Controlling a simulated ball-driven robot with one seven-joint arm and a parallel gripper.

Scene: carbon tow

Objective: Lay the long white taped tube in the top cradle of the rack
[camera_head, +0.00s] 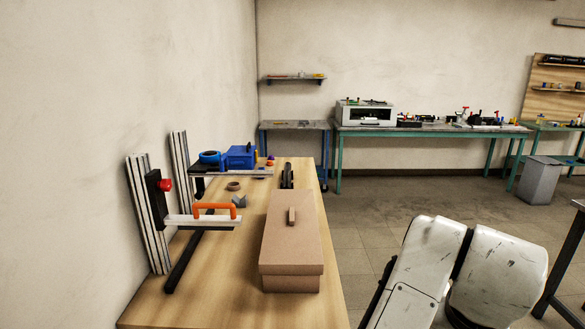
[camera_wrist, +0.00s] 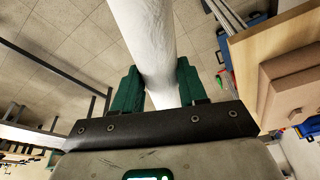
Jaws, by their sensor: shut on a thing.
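The long white tube (camera_wrist: 148,40) runs up through the wrist view and out of its top edge, so I cannot see its far end. My gripper (camera_wrist: 159,84) is shut on it, with a green finger pressed to each side. The tube and gripper do not show in the head view. The rack has two slotted metal uprights, a near one (camera_head: 142,215) and a far one (camera_head: 181,160), by the left wall. A pale arm (camera_head: 203,220) with an orange handle juts right from the near upright. I cannot make out the cradle's shape.
A lidded brown box (camera_head: 292,240) fills the right of the wooden table (camera_head: 225,290); it also shows in the wrist view (camera_wrist: 290,84). A blue bin (camera_head: 241,157), a tape roll (camera_head: 233,186) and a small grey block (camera_head: 239,201) sit near the rack.

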